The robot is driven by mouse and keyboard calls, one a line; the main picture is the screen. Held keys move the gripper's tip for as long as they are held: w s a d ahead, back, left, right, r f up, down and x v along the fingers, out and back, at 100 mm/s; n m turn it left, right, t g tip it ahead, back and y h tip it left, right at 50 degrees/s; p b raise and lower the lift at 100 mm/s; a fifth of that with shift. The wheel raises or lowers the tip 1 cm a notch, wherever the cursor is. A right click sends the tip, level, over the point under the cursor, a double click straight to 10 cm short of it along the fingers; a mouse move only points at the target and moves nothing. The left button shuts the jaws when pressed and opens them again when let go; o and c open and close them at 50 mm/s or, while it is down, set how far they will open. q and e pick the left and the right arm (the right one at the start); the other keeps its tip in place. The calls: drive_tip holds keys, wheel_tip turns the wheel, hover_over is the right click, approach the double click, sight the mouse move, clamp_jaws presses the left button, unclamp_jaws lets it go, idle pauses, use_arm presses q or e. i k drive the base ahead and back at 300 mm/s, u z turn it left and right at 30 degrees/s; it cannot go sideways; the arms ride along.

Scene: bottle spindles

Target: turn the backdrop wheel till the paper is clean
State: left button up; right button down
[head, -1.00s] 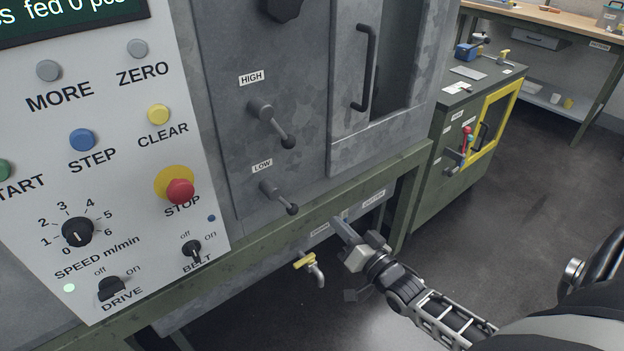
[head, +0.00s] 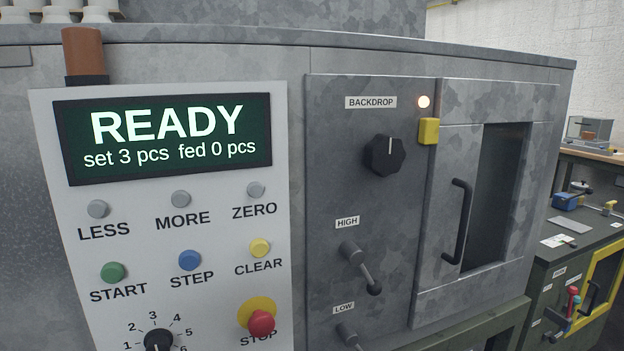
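The backdrop wheel (head: 385,155) is a black faceted knob with a white pointer line that stands about straight up. It sits on the grey machine front, under the BACKDROP label (head: 371,102). A small lamp (head: 424,102) to the right of the label glows pale. The backdrop paper cannot be made out; the window (head: 497,190) in the door at the right is dark. Neither of my grippers is in the head view now.
The panel display (head: 165,138) reads READY, set 3 pcs, fed 0 pcs. HIGH lever (head: 361,268) and LOW lever (head: 350,336) stick out below the wheel. A door handle (head: 457,222) and a yellow block (head: 429,131) are to its right. A green cabinet (head: 570,262) stands further right.

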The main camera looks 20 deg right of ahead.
sight(385, 154)
drive_tip(key=u, duration=1.75)
drive_tip(key=k, duration=1)
drive_tip(key=z, duration=1.2)
drive_tip(key=i, duration=0.75)
drive_tip(key=u, duration=0.05)
